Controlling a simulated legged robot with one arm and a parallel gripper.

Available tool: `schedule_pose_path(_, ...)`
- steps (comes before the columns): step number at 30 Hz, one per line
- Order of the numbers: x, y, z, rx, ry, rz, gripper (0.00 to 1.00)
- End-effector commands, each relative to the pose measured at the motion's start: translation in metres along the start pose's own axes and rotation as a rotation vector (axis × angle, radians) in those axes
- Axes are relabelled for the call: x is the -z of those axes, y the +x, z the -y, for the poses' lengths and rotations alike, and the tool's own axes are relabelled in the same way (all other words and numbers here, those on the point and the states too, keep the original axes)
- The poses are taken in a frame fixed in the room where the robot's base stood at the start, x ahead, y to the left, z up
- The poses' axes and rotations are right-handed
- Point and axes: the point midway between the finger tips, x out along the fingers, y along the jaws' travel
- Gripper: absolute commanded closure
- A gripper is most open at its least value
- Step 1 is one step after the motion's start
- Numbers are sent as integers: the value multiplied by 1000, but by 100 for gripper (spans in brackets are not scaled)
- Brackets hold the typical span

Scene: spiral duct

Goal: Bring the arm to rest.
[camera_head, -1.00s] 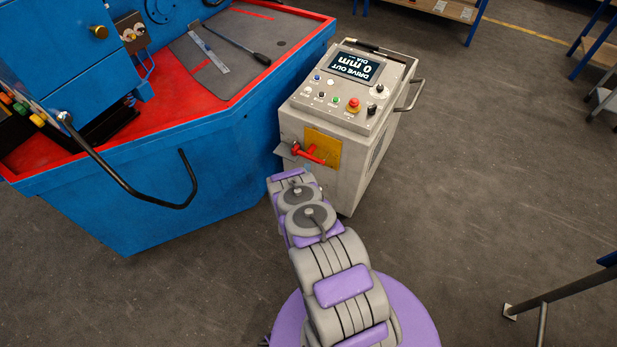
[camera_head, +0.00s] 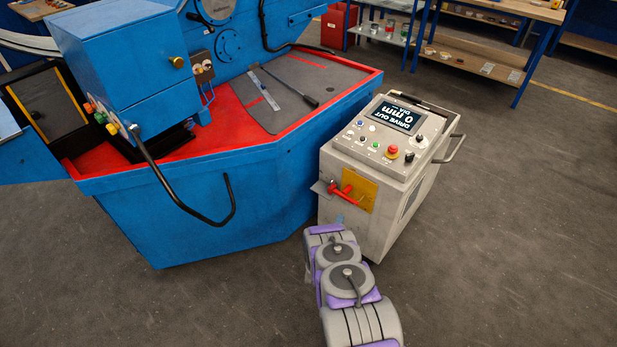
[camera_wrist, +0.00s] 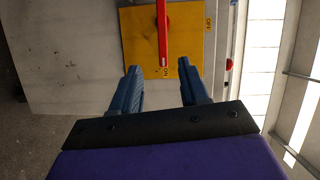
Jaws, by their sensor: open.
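My gripper (camera_wrist: 160,66) shows in the wrist view with its two blue fingers apart and nothing between them. Just beyond the fingertips is a yellow plate (camera_wrist: 188,45) marked ON and OFF, with a red handle (camera_wrist: 162,30) on it. The handle's lower end lies near the ON mark, and I see no finger touching it. In the head view the red handle (camera_head: 344,193) and yellow plate (camera_head: 362,191) are on the front of a grey control cabinet (camera_head: 345,235). My arm reaches towards that front from below; its fingers cannot be made out there.
A blue machine (camera_head: 200,215) with a red top edge stands left of the cabinet, a black curved bar (camera_head: 190,205) jutting from its front. Shelves (camera_head: 480,65) stand at the back. The grey floor (camera_head: 540,230) on the right is clear.

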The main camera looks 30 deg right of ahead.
Motion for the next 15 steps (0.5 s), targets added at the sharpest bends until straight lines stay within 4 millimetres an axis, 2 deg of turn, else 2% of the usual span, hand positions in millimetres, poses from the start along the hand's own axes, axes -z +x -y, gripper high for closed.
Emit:
schedule_pose_path(8,-9,4,8,-16,-11,11,55)
schedule_pose_path(11,-22,13,21,-56,-32,35,55)
schedule_pose_path(15,-50,27,51,-138,-82,92,55)
